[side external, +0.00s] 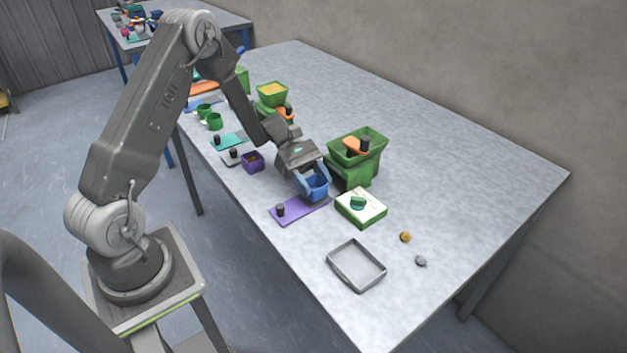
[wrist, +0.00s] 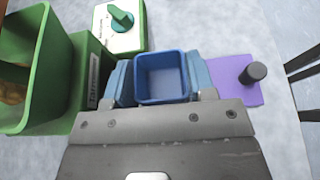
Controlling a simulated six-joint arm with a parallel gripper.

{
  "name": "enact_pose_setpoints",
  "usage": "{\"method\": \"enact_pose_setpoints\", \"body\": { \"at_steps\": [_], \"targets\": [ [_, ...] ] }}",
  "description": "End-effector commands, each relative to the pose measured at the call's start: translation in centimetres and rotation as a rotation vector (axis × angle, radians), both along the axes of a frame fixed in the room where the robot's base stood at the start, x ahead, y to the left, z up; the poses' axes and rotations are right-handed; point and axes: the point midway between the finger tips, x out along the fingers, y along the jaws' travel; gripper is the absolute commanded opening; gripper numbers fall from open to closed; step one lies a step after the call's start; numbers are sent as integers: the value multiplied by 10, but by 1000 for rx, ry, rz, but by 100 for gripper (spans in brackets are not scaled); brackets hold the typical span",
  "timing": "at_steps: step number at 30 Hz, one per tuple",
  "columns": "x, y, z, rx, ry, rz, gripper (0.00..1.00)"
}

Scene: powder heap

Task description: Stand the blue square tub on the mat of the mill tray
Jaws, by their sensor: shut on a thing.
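My gripper (side external: 312,180) is shut on the blue square tub (side external: 318,192), with a light-blue finger on each side of it. In the wrist view the tub (wrist: 162,75) is upright, open at the top and looks empty. It is between the green mill (side external: 362,170) and a purple slab with a black knob (side external: 307,211). The slab lies to the right in the wrist view (wrist: 228,92). I cannot make out a separate mat or mill tray, and the tub's underside is hidden, so I cannot tell whether it touches anything.
A white-and-green box with a teal dial (side external: 360,208) sits close to the tub. An empty grey tray (side external: 356,266) and two small lumps lie toward the near end. A purple pot (side external: 252,162), green cups and another green machine (side external: 272,95) stand farther back. The right side is clear.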

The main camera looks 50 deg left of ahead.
Motion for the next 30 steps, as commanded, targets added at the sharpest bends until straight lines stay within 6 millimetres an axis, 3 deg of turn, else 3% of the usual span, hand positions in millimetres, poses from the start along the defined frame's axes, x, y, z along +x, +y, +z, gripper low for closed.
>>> {"method": "enact_pose_setpoints", "body": {
  "at_steps": [11,12,20,25,30],
  "targets": [
    [0,0,-7,0,0,0,26],
    [0,0,-7,0,0,1,53],
    [0,0,-6,0,0,0,78],
    [0,0,-6,0,0,0,80],
    [0,0,-6,0,0,0,96]
  ]
}}
